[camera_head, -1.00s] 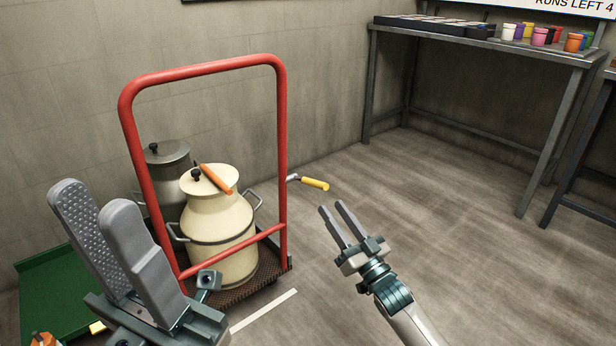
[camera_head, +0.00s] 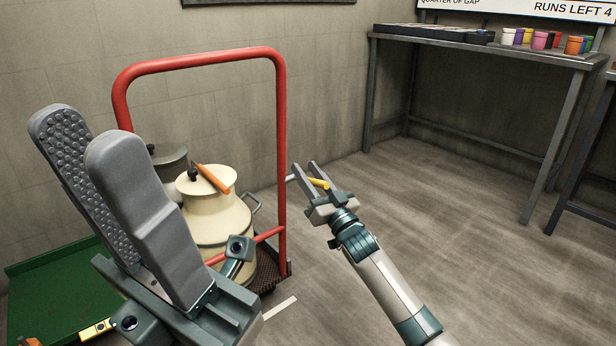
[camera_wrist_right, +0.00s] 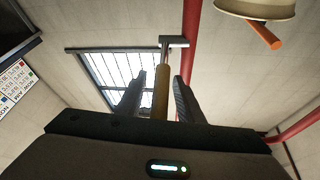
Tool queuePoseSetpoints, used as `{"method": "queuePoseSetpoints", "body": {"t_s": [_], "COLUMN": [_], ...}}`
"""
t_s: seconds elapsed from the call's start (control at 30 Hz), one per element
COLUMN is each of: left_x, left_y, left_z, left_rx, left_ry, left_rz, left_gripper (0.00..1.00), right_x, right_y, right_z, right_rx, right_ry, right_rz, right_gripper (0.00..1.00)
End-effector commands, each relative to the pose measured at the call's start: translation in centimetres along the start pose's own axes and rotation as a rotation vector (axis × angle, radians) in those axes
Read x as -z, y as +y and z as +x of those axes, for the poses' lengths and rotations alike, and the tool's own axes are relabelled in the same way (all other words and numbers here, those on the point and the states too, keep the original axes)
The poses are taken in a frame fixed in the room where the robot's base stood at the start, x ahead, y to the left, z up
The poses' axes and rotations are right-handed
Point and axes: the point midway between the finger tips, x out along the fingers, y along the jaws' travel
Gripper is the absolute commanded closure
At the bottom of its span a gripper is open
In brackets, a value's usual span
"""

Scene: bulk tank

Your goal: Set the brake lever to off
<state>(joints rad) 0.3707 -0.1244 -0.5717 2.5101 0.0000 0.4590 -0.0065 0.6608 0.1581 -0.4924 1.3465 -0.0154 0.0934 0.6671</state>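The brake lever has a yellow grip (camera_head: 319,184) and sticks out to the right of the red-framed cart (camera_head: 280,150). In the right wrist view its grip (camera_wrist_right: 161,92) stands between the two fingers of my right gripper (camera_wrist_right: 158,90), with a gap visible on each side. My right gripper (camera_head: 305,172) is open around the lever in the head view, and part of the lever is hidden by the fingers. My left gripper (camera_head: 88,135) is open and empty in the left foreground, in front of the cart.
A cream milk can (camera_head: 215,215) with an orange stick on its lid and a grey can (camera_head: 170,160) stand on the cart. A green tray (camera_head: 50,290) lies at lower left. A bench (camera_head: 480,42) with coloured pots stands at the back right. The floor to the right is clear.

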Motion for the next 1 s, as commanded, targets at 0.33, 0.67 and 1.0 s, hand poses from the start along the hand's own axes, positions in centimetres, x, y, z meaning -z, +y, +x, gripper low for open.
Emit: {"method": "queuePoseSetpoints", "body": {"t_s": [0.33, 0.67, 1.0], "left_x": [0.04, 0.03, -0.62], "left_y": [0.01, -0.01, -0.79], "left_z": [0.04, 0.12, 0.37], "left_rx": [0.000, 0.000, 0.009], "left_ry": [0.002, 0.002, -0.039], "left_rz": [-0.001, 0.000, 0.023], "left_gripper": [0.69, 0.69, 0.69], "right_x": [0.02, 0.05, 0.46], "right_y": [-0.02, -0.02, -0.10], "right_z": [0.08, 0.08, 0.36], "right_rx": [0.000, 0.000, -0.005], "right_ry": [0.000, -0.001, -0.028], "right_rz": [0.000, 0.000, -0.004], "right_gripper": [0.80, 1.00, 1.00]}}
